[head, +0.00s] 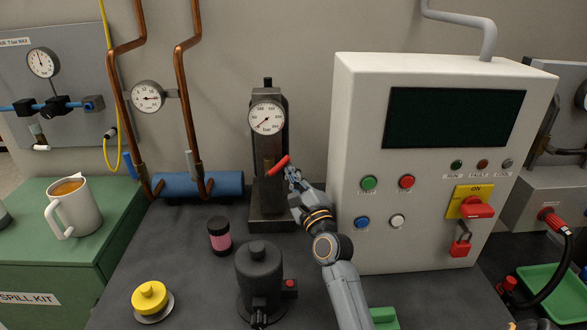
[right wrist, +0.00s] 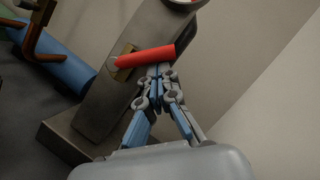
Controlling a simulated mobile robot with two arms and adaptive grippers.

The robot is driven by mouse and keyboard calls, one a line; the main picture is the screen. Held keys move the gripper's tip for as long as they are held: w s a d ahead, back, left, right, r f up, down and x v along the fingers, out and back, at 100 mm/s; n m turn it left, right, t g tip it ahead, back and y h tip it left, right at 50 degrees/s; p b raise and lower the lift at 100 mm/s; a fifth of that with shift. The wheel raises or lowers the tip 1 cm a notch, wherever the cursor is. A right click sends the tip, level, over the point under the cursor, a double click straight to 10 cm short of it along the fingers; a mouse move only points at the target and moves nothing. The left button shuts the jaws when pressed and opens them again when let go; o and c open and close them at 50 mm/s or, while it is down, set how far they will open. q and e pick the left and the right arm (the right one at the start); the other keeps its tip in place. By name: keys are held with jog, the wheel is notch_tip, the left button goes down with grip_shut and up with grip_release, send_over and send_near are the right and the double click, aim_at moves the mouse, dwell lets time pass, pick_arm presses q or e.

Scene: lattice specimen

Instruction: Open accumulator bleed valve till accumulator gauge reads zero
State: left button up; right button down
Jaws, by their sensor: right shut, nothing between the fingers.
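The accumulator gauge (head: 266,117) is a round white dial marked bar, on a dark upright block (head: 267,210). Its needle slants to the lower left; the exact reading is too small to tell. Below the gauge, the bleed valve's red lever (head: 278,165) slants up to the right from a brass-coloured body; the lever shows large in the right wrist view (right wrist: 147,56). My right gripper (head: 291,178) is shut and empty, its fingertips (right wrist: 160,72) at the lever's underside near its free end. I cannot tell if they touch. My left gripper is not in view.
A grey control cabinet (head: 350,150) stands close to the right of my right arm. A pink-banded jar (head: 219,235), a black device (head: 259,270) and a yellow-topped part (head: 150,298) stand on the dark bench. A blue cylinder (head: 195,185) with copper pipes lies left of the block.

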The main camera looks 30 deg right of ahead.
aim_at(283, 161)
jog(key=r+n+p, duration=0.1)
jog(key=n+y+p, duration=0.1)
jog(key=p, duration=0.1)
jog(key=a+r+n+g+p, duration=0.1)
jog(key=n+p, duration=0.1)
jog(key=shift+w+r+y, duration=0.25)
jog(key=shift+r+y, duration=0.05)
jog(key=shift+w+a+r+p, duration=0.15)
jog(key=shift+a+p, duration=0.05)
jog(key=shift+p, duration=0.55)
jog(key=shift+w+a+r+p, duration=0.25)
jog(key=shift+a+p, duration=0.1)
jog(key=shift+p, duration=0.15)
jog(key=shift+a, duration=0.15)
jog(key=shift+f, duration=0.1)
